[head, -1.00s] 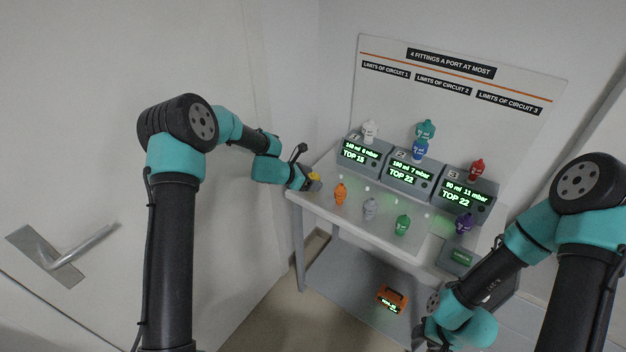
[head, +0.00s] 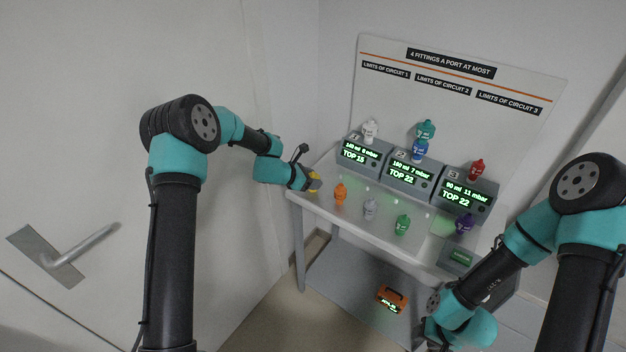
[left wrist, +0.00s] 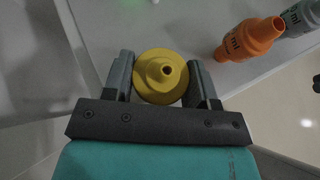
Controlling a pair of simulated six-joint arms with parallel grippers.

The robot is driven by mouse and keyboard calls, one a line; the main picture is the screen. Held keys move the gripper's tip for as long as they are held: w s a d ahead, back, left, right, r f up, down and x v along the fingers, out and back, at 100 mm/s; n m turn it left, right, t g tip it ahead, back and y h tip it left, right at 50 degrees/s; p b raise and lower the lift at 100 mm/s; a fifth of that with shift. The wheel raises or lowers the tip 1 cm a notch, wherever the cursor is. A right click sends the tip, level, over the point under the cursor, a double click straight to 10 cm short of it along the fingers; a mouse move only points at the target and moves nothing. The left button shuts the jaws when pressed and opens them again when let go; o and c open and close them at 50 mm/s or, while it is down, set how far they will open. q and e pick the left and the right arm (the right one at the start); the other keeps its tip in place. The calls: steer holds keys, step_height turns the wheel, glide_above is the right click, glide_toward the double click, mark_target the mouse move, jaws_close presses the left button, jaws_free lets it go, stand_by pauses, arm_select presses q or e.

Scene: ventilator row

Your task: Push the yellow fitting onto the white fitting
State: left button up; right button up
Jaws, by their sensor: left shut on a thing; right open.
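The yellow fitting (left wrist: 162,76) is between the two fingers of my left gripper (left wrist: 165,82), which is shut on it. In the head view my left gripper (head: 312,183) is at the table's left end, with the yellow fitting (head: 314,175) partly hidden in it. The white fitting (head: 370,130) stands upright on the port of the leftmost unit, behind and to the right of my left gripper and apart from it. My right gripper is at the lower right of the head view, largely hidden behind its own arm; its fingertips cannot be made out.
Orange (head: 340,193), grey (head: 370,208) and green (head: 403,224) fittings stand along the table front. A purple fitting (head: 464,223) stands at right. The middle unit (head: 409,172) bears blue and teal fittings; the right unit (head: 466,194) bears a red one (head: 476,169). An orange device (head: 391,297) lies below.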

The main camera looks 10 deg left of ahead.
arm_select(q)
steer(key=c, duration=0.4)
steer(key=shift+r, duration=1.55)
steer(key=shift+w, duration=0.1)
